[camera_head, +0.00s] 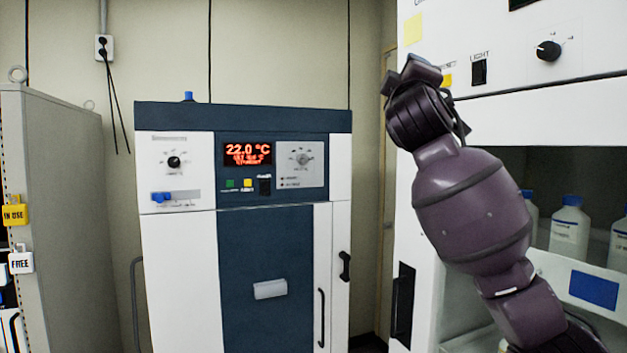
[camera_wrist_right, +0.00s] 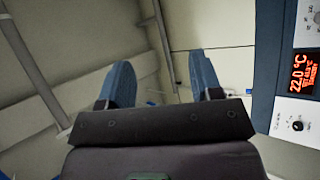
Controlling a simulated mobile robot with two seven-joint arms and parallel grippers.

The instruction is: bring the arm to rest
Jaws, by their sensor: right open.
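My right arm (camera_head: 472,208) comes in from the lower right of the head view and is raised. Its gripper (camera_head: 418,72) is at the upper end, in front of the white cabinet on the right. In the right wrist view the gripper (camera_wrist_right: 162,82) shows two blue fingers spread apart with nothing between them. The freeze dryer (camera_head: 265,285) is a blue and white cabinet left of the arm, apart from it. Its red display (camera_head: 248,154) reads 22.0 °C and also shows in the wrist view (camera_wrist_right: 302,76). My left gripper is not in view.
A white cabinet (camera_head: 590,50) with a light switch and black knob stands close at right. White bottles with blue caps (camera_head: 569,228) stand in its open bay behind my arm. A grey cabinet (camera_head: 62,200) with IN USE and FREE tags stands at left.

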